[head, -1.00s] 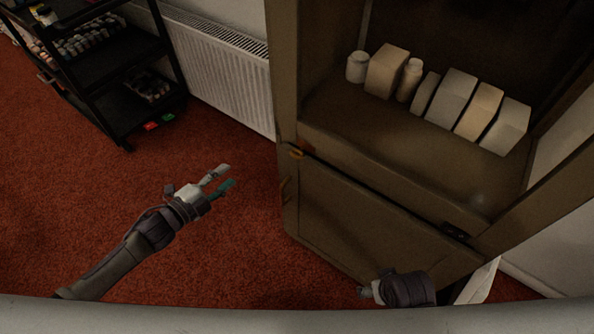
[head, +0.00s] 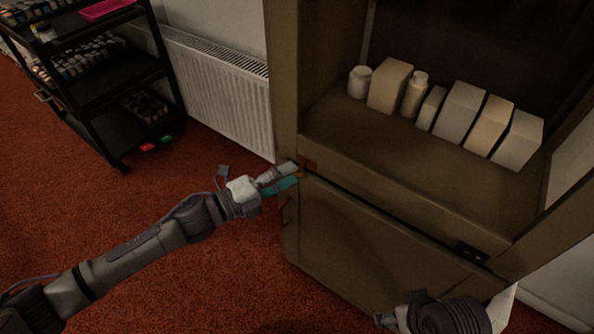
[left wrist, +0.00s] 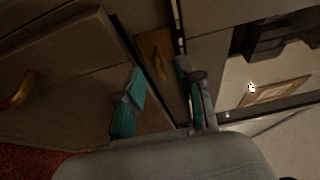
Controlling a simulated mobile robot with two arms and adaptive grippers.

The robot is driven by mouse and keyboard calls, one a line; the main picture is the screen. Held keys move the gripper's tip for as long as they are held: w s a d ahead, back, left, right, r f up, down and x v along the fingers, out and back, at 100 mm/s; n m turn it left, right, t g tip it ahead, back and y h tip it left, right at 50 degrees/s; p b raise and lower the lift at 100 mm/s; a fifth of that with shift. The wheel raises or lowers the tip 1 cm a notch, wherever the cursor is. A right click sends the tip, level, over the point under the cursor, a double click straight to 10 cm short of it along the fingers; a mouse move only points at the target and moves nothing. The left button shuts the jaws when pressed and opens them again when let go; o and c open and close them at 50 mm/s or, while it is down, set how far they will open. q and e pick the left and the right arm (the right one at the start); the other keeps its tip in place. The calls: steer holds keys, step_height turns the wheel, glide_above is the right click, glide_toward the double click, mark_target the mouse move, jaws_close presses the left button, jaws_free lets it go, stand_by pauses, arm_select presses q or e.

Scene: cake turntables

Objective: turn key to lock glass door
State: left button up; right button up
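The cabinet (head: 375,240) has an upper section with a dark wooden frame; I cannot make out the glass door's pane clearly. A small brass plate (head: 309,163) sits at its left edge, between the upper and lower parts. In the left wrist view a brass key-like piece (left wrist: 157,62) stands out from that plate. My left gripper (head: 290,176) is at this edge, its teal-padded fingers spread. In the wrist view the left gripper (left wrist: 163,100) has the piece ahead, between its fingers, with gaps on both sides. My right gripper (head: 386,320) is low by the cabinet front, mostly hidden.
Another brass piece (left wrist: 20,90) is on the lower door. Several pale boxes and jars (head: 462,110) stand on the cabinet shelf. A radiator (head: 215,90) and a black shelf cart (head: 115,75) stand left. The red carpet (head: 190,280) is open in front.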

mark_target(300, 168)
arm_select(q)
steer(key=shift+x, duration=1.55)
jaws_close()
